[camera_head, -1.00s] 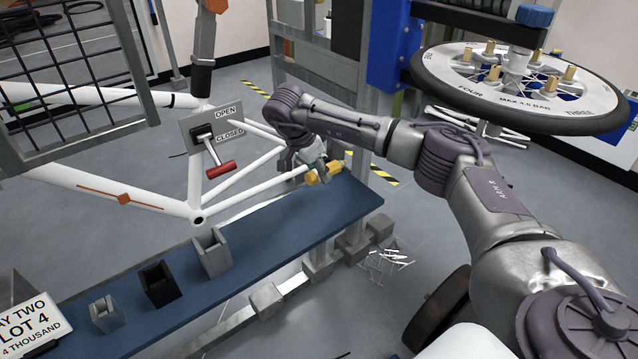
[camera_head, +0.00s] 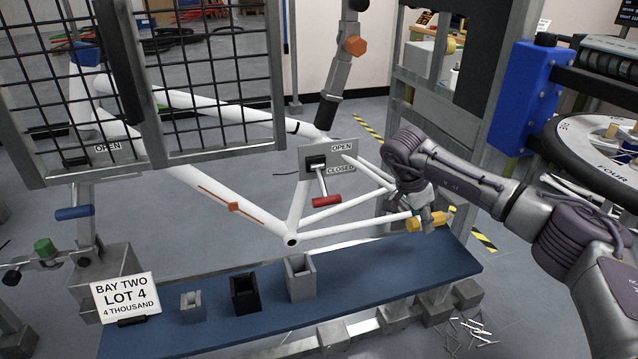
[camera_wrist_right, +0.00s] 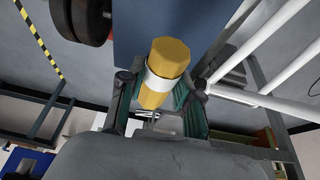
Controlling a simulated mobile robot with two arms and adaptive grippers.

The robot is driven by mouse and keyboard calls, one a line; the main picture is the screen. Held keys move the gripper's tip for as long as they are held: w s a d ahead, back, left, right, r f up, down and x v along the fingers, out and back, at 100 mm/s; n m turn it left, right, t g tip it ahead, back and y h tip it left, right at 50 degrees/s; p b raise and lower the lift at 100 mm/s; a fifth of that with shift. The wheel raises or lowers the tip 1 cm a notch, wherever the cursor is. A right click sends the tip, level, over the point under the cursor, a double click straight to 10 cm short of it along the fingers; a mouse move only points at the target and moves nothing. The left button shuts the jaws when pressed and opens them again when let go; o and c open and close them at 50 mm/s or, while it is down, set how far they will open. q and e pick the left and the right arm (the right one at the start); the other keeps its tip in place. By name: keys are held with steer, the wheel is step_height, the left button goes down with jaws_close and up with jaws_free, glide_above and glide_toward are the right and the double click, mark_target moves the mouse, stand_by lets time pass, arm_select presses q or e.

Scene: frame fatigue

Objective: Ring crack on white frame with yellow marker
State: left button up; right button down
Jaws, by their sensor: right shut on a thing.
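The white frame (camera_head: 173,170) is held up behind the blue bench in the head view. An orange patch (camera_head: 233,206) with thin orange lines beside it lies on its slanting lower tube; I cannot make out a crack. My right gripper (camera_head: 424,215) is shut on the yellow marker (camera_head: 412,224), above the right end of the bench near the rear of the frame. In the right wrist view the marker (camera_wrist_right: 169,57), with a white band, sits between the fingers. My left gripper is not in view.
A blue bench (camera_head: 390,277) carries several open holders, including a black one (camera_head: 244,293), and a lot sign (camera_head: 126,299). A mesh panel (camera_head: 210,85) covers the frame's left part. A wheel (camera_head: 590,150) is at right.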

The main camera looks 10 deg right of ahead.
stand_by(0.6)
steer(key=s+a+r+n+t+y+p, duration=0.1)
steer(key=s+a+r+n+t+y, duration=0.2)
steer(key=s+a+n, duration=0.45)
steer(key=s+a+r+n+t+y+p, duration=0.15)
steer(key=s+a+n+y, duration=0.25)
steer(key=a+n, duration=0.55)
arm_select(q)
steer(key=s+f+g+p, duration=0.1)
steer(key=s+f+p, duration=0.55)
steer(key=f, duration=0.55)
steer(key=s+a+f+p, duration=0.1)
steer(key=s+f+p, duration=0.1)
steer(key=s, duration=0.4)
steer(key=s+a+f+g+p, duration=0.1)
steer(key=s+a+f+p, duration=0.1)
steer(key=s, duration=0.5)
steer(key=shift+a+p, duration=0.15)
steer(key=shift+p, duration=0.5)
arm_select(e)
steer(key=w+a+r+m+t+y, duration=0.1)
steer(key=w+a+r, duration=0.3)
steer(key=w, duration=0.5)
steer(key=w+a+r+m+t+y, duration=0.2)
steer(key=w+a+r, duration=0.3)
steer(key=w+r, duration=0.3)
steer(key=shift+w+a, duration=0.3)
steer(key=shift+w, duration=0.15)
